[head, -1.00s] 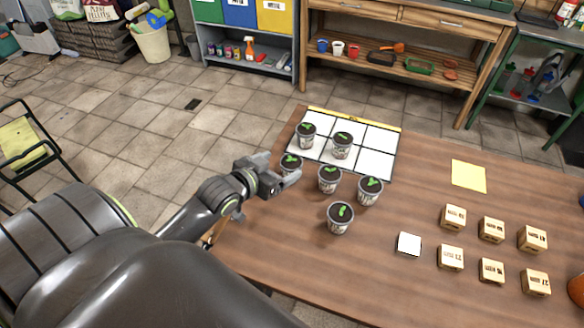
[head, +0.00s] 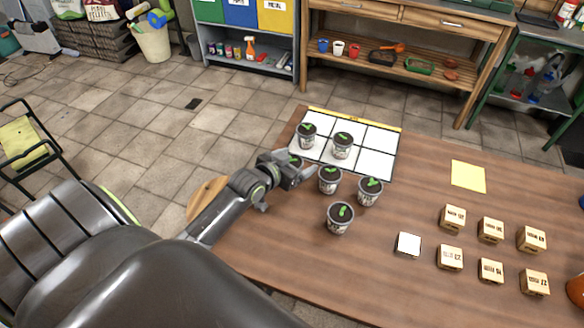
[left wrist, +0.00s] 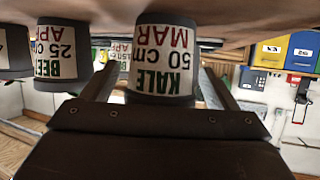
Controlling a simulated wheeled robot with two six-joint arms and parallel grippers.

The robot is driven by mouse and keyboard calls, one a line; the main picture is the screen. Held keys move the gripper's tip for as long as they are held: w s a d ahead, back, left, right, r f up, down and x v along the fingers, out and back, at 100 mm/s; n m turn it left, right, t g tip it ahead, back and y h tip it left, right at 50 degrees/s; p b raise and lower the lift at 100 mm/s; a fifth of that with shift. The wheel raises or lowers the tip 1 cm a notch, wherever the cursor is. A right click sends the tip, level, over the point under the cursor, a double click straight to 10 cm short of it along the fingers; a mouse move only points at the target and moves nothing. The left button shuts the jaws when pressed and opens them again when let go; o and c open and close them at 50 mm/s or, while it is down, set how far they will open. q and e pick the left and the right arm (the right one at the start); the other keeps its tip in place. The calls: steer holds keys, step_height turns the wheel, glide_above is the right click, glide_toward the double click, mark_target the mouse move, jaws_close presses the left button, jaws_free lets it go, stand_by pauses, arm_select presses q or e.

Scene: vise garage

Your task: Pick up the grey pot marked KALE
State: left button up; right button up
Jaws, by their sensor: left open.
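The grey KALE pot (left wrist: 160,75) stands upright between the two fingers of my left gripper (left wrist: 158,85) in the left wrist view, where the picture is upside down. The fingers are apart, one on each side of the pot, with no clear contact. In the head view my left gripper (head: 304,174) is at the table's left edge, hiding most of this pot (head: 296,159); its green sprout shows. A BEET pot (left wrist: 55,50) stands beside it in the left wrist view. My right gripper is not in view.
More potted seedlings stand close by on the table (head: 290,250), including one nearer the front (head: 340,218). Two pots stand on a white grid mat (head: 376,163). Wooden blocks (head: 491,230), a white block (head: 408,244) and a yellow sheet (head: 468,175) lie to the right.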

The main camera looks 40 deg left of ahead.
arm_select(q)
steer(key=c, duration=1.1)
steer(key=shift+r, duration=0.2)
